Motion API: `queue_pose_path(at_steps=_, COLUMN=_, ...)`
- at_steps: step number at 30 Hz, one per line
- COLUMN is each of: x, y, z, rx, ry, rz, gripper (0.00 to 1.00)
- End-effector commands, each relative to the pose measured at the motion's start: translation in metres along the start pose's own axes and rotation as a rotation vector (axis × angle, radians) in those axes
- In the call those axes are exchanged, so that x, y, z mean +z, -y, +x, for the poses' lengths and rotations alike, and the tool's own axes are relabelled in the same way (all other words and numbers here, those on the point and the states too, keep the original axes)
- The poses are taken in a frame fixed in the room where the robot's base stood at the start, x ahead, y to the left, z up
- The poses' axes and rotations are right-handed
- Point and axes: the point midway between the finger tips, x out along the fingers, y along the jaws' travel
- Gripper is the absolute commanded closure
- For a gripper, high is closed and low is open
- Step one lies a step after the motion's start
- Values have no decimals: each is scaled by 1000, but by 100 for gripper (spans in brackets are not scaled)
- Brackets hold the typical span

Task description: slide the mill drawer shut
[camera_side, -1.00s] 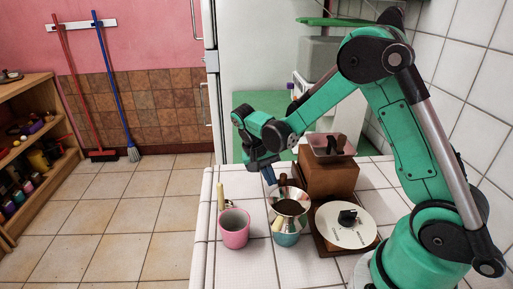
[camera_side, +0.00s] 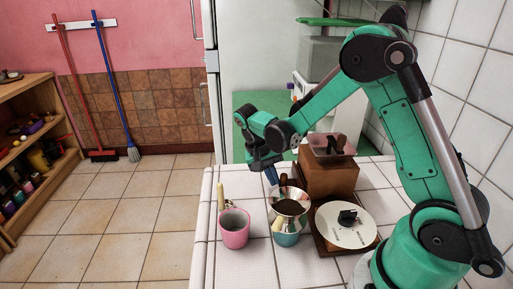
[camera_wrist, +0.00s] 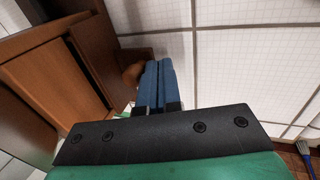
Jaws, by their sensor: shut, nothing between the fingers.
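The wooden mill (camera_side: 328,178) stands on the white tiled counter, with a metal hopper on top. In the side view its drawer side faces my gripper and is mostly hidden behind the steel funnel. In the wrist view the mill body (camera_wrist: 38,75) fills the left, and the drawer front (camera_wrist: 98,55) stands out from it with a dark gap between. The round drawer knob (camera_wrist: 133,74) is right beside my blue fingertips. My gripper (camera_side: 272,175) is shut and empty, pointing down; its fingers also show in the wrist view (camera_wrist: 160,80). I cannot tell whether they touch the knob.
A pink cup (camera_side: 234,229) and a steel funnel with dark grounds (camera_side: 289,206) over a teal cup (camera_side: 287,239) stand in front of the mill. A white disc with a black knob (camera_side: 346,224) lies to the right. The counter's left front is clear.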

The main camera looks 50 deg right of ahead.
Motion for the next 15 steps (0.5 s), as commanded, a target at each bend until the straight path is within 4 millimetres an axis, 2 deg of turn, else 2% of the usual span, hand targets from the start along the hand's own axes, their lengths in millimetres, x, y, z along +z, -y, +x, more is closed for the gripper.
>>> queue_pose_path(at_steps=7, x=0, y=-5, z=2, rx=0, ry=0, rz=1, gripper=100)
queue_pose_path(at_steps=15, x=0, y=4, z=-1, rx=0, ry=-1, rz=-2, gripper=100)
